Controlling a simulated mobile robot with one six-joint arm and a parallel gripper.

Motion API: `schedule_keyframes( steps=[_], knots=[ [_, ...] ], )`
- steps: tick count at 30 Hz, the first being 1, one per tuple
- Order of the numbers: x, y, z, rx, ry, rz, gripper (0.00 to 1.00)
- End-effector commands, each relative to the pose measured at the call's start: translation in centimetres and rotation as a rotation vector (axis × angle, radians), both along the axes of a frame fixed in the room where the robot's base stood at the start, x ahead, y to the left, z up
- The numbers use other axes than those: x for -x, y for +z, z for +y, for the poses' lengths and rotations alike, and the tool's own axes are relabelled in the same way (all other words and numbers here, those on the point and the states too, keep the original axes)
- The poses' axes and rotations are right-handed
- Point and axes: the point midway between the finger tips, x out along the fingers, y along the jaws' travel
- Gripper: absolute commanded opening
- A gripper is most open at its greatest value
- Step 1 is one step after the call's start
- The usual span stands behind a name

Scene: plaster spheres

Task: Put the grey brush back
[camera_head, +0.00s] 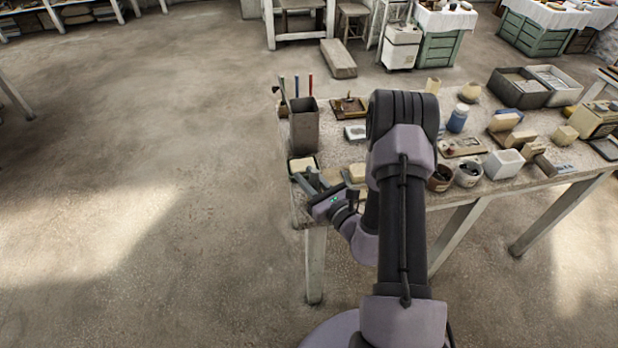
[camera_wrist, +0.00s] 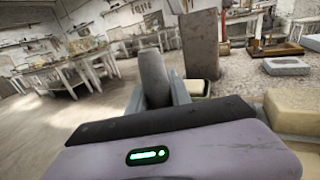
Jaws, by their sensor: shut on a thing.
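My gripper (camera_head: 314,184) is low over the near left corner of the worktable. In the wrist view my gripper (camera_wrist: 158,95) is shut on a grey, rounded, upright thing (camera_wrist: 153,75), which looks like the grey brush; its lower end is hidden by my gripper.
A pale block in a dish (camera_head: 303,163) and another pale block (camera_head: 357,172) lie close to my gripper. A wooden tray (camera_head: 348,112) and a grey dish (camera_head: 355,132) lie right of the pot. My arm hides the table's middle. The floor at left is clear.

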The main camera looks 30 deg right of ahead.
Motion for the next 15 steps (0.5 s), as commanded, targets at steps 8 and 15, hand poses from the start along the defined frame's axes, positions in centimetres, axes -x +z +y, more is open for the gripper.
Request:
schedule_keyframes(
  steps=[8, 15],
  knots=[
    [0.0, -0.22, 0.02, 0.0, 0.001, 0.0, 0.38],
    [-0.01, -0.19, 0.01, 0.0, 0.001, 0.0, 0.47]
  ],
)
